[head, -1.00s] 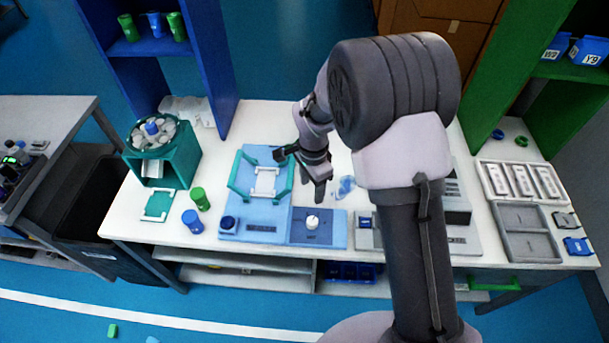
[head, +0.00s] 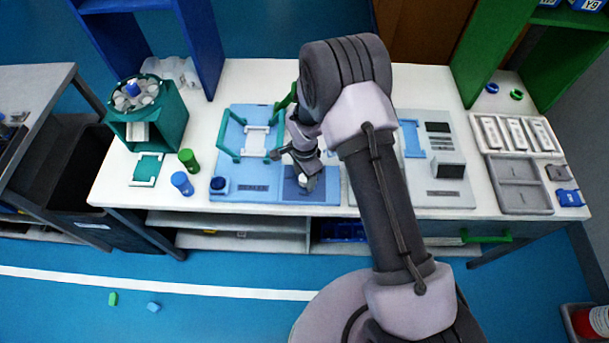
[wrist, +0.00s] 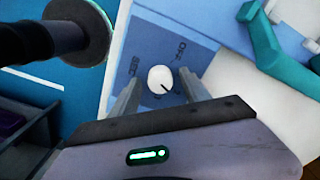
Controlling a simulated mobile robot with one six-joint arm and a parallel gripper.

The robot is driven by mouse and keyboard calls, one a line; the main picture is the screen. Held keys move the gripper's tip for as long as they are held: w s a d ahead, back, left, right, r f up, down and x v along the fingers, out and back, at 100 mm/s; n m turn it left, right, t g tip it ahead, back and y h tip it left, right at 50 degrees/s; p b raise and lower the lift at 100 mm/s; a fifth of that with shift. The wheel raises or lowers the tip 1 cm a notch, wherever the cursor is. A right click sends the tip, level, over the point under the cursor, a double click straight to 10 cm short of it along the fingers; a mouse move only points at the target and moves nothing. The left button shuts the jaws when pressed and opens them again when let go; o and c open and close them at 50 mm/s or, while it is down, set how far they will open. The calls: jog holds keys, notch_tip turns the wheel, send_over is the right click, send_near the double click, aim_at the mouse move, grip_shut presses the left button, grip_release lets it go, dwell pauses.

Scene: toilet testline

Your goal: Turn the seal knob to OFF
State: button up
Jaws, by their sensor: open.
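The seal knob (wrist: 160,79) is a white round knob with a dark pointer line, on a dark blue panel (wrist: 190,32). In the wrist view the line points to the lower right, and printed labels, one reading like OFF, lie above the knob. In the head view the knob (head: 307,182) sits at the front of the light blue fixture, partly hidden by my gripper. My gripper (wrist: 160,88) is open, with one finger on each side of the knob. I cannot tell whether the fingers touch it.
The light blue fixture (head: 245,190) carries teal handles (head: 228,154) beside the panel. A dark blue round knob (head: 220,185) is at its front left. Green (head: 188,159) and blue (head: 181,183) cylinders stand left of it. A grey device (head: 445,185) stands right.

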grip_shut()
jog(key=shift+n, duration=0.3)
jog(key=n+b, duration=0.2)
jog(key=n, duration=0.1)
jog(key=shift+f+n, duration=0.1)
jog(key=shift+n, duration=0.3)
jog(key=n+b, duration=0.1)
jog(key=n, duration=0.4)
jog(key=shift+n, duration=0.3)
jog(key=n+b, duration=0.1)
jog(key=n, duration=0.4)
jog(key=shift+n, duration=2.4)
